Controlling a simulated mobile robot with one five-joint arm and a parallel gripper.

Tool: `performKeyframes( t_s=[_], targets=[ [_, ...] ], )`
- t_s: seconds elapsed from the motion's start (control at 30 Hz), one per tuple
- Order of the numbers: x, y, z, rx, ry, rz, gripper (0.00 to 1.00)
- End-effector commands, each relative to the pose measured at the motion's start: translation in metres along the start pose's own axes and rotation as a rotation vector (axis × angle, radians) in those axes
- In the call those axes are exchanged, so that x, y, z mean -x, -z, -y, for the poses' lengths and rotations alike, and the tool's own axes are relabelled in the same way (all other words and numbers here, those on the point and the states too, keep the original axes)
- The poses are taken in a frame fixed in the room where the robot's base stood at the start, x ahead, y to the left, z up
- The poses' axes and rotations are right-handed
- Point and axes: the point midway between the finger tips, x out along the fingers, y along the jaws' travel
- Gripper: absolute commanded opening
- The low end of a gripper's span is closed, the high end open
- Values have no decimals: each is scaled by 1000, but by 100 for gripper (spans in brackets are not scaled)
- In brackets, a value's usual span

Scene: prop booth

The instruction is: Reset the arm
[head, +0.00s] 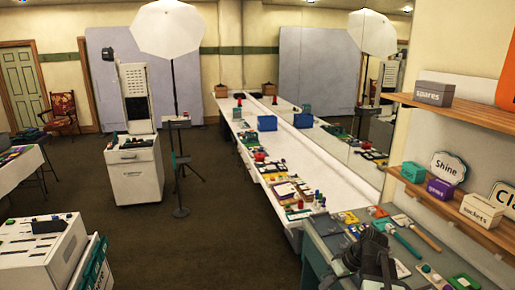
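My gripper (368,250) shows as a dark shape at the lower right, over the grey worktop (322,226). My dark arm runs down from it to the bottom edge. Its fingers are small and dark against the worktop, so I cannot tell whether they are open or shut, or whether they hold anything.
Brushes, cards and small items lie around my gripper. Wall shelves (470,118) with labelled boxes hang at the right. A long white counter (335,190) runs beside a mirror. A white cabinet (140,180) and umbrella stand (178,150) stand mid-room. The brown floor (225,245) is clear.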

Motion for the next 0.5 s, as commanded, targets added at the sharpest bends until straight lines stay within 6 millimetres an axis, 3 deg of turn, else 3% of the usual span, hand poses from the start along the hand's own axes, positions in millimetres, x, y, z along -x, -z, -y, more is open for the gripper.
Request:
performKeyframes(
  t_s=[0.03, 0.1, 0.3, 0.37, 0.5],
  targets=[
    [-28, 6, 30, 34, -7, 53, 0],
    [-53, 11, 62, 52, -32, 116, 0],
    [-103, 2, 128, 14, -178, 257, 0],
    [-104, -8, 129, -62, -264, 280, 0],
    [-89, -21, 105, -268, -404, 268, 0]
  ],
)
